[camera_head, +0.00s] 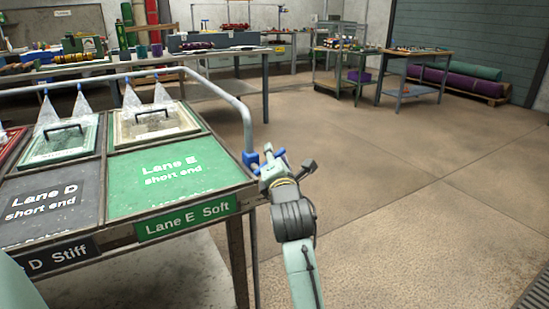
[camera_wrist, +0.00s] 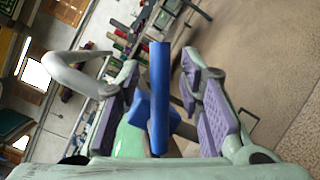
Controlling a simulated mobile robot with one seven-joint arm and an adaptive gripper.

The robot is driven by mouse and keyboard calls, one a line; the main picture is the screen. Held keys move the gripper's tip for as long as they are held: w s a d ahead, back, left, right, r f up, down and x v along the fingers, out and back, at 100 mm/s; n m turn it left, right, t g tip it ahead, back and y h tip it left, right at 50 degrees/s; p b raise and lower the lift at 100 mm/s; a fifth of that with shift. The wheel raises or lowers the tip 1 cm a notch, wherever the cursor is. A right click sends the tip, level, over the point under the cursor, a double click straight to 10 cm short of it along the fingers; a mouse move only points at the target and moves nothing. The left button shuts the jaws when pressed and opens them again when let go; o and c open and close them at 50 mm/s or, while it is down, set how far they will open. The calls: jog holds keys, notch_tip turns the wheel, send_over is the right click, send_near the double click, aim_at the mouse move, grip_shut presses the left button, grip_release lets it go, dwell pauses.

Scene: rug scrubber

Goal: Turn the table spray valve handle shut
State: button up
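The blue valve handle (camera_wrist: 158,95) stands as a long bar between the two fingers of my gripper (camera_wrist: 160,70) in the wrist view. The purple-padded fingers are apart, one on each side, with gaps showing beside the bar. In the head view my gripper (camera_head: 268,164) is at the right corner of the wash table, next to the blue valve part (camera_head: 250,158) at the pipe's lower end. My gripper partly hides the valve there. The grey spray pipe (camera_head: 215,80) runs along the table's back and bends down to the valve. Pale spray fans (camera_head: 132,96) come down from the pipe.
The wash table has a green Lane E panel (camera_head: 185,178) and a dark Lane D panel (camera_head: 50,198). Open floor (camera_head: 400,190) is to the right. Workbenches and carts (camera_head: 410,70) stand at the back.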

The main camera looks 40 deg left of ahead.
jog(key=shift+c, duration=0.4)
grip_shut()
dwell(0.4)
